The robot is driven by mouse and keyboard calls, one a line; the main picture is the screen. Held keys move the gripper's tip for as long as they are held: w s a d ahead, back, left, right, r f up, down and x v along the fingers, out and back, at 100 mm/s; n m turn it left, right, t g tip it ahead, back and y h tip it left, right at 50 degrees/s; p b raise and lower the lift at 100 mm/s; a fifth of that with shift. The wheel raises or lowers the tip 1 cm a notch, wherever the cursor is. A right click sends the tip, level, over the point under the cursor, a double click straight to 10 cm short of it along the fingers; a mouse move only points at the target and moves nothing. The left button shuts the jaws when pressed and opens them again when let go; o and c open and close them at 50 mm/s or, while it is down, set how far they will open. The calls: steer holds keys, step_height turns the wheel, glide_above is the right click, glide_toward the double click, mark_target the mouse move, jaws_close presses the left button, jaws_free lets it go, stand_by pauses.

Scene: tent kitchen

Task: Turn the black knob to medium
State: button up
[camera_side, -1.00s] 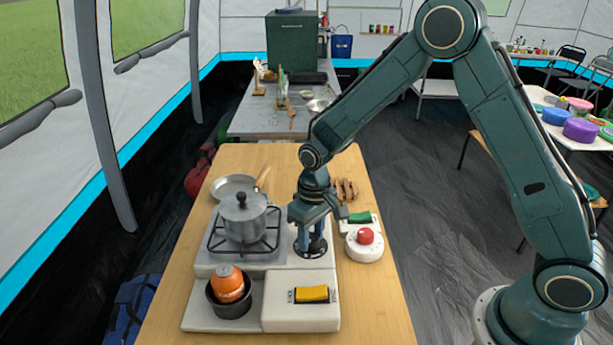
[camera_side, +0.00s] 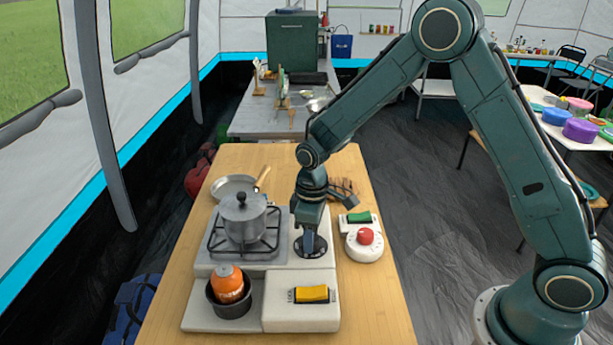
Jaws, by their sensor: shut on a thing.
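The black knob (camera_side: 311,252) sits on the white stove unit (camera_side: 270,263), right of the burner, with a dark round dial around it. My gripper (camera_side: 310,236) points down over the knob and is shut on it. The gripper hides most of the knob, and I cannot read which setting it points to.
A lidded pot (camera_side: 243,217) stands on the burner just left of my gripper. An orange item sits in a dark pot (camera_side: 232,302) in front. A pan (camera_side: 233,187) lies behind.

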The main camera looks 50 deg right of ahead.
steer(key=o, duration=1)
steer(key=shift+r, duration=0.1)
step_height(320, 180, up, 14)
steer(key=shift+w+d+f, duration=0.2)
steer(key=shift+d, duration=0.15)
